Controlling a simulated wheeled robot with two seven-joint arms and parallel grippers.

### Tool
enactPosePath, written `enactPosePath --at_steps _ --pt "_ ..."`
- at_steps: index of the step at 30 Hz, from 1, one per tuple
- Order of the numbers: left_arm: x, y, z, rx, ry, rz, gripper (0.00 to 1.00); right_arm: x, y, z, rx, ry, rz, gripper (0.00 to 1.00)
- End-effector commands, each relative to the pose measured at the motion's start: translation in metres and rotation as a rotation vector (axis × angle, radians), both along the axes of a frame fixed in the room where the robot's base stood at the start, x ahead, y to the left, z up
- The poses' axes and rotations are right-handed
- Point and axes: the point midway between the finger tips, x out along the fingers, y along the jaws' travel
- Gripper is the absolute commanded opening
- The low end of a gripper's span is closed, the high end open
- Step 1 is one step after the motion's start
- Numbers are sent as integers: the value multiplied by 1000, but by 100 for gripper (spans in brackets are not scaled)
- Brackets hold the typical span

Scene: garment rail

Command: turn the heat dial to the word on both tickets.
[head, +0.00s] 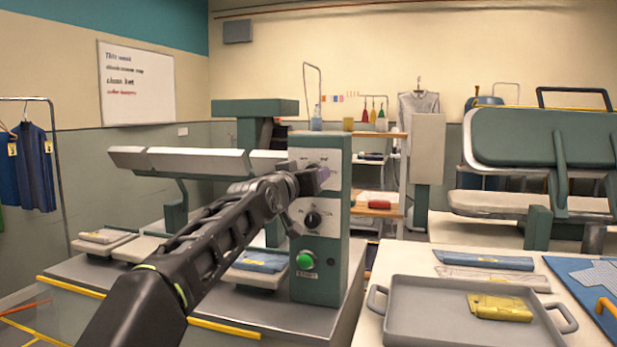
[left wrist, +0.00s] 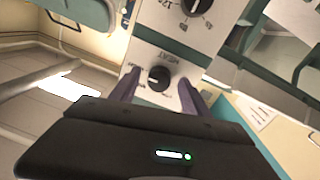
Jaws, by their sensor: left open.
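My left gripper (head: 314,180) is open in front of the upper part of the green press control box (head: 333,270). In the left wrist view the black heat dial (left wrist: 158,79), with the label HEAT beside it, sits between the open fingers of this gripper (left wrist: 160,84). I see no clear contact. A pale mark shows on the dial's left side there; the words around it are too small to read. In the head view the gripper hides this dial. Two yellow tickets (head: 12,149) (head: 48,146) hang on blue garments at the far left; their words are unreadable. My right gripper is out of view.
A second black dial (head: 313,219) and a green button (head: 305,261) are lower on the panel. A whiteboard (head: 137,84) hangs behind. Press arms stand left of the box.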

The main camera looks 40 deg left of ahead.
Motion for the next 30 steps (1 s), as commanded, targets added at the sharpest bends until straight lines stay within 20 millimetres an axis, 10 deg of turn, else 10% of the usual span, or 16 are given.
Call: enactPosePath --at_steps 15,30 --pt "-68 -19 -1 0 -1 0 55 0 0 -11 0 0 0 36" --pt "-71 -20 0 -1 0 0 55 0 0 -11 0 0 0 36"
